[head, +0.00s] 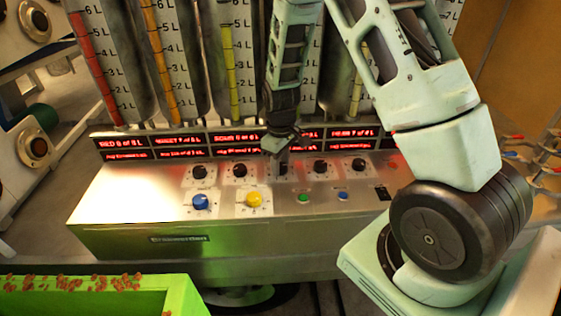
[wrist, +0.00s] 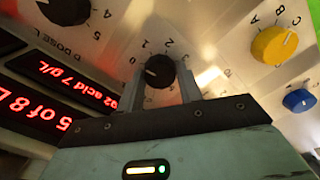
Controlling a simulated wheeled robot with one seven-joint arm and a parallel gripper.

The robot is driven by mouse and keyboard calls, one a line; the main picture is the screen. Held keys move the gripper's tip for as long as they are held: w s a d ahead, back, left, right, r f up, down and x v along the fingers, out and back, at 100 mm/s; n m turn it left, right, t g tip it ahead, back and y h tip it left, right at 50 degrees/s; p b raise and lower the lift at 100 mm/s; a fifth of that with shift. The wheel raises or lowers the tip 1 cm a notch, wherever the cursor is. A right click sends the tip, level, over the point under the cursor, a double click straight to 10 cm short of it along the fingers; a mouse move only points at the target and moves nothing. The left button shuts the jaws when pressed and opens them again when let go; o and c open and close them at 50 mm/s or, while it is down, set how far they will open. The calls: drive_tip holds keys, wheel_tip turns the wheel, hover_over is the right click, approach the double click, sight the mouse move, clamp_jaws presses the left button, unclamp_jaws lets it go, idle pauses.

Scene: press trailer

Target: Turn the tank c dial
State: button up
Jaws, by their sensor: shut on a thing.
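The tank C dial is a black round knob (wrist: 159,72) in the wrist view, on a metal panel beside a printed number scale. A faint light mark shows on the left part of its face. My gripper (wrist: 161,84) has one finger on each side of the knob and is shut on it. In the head view my gripper (head: 283,158) points down at the third place in the row of black dials and mostly hides the knob there. A neighbouring black dial (wrist: 63,9) at the wrist view's upper left has the label "D DOSE L" near it.
Other black dials (head: 240,170) (head: 320,167) flank my gripper closely. Red displays (head: 235,140) and gauge tanks stand behind. A green bin (head: 180,290) is at lower left.

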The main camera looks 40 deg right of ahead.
sight(281, 165)
drive_tip(key=m+p, duration=0.1)
drive_tip(key=m, duration=0.6)
drive_tip(key=shift+r, duration=0.1)
drive_tip(key=m+p, duration=0.1)
drive_tip(key=m, duration=0.3)
drive_tip(key=shift+m, duration=0.4)
drive_tip(key=shift+m+p, duration=0.4)
drive_tip(key=shift+m, duration=1.2)
drive_tip(key=o, duration=1)
wheel_tip(281, 165, up, 17)
drive_tip(key=shift+r+b, duration=0.15)
drive_tip(key=shift+b, duration=0.25)
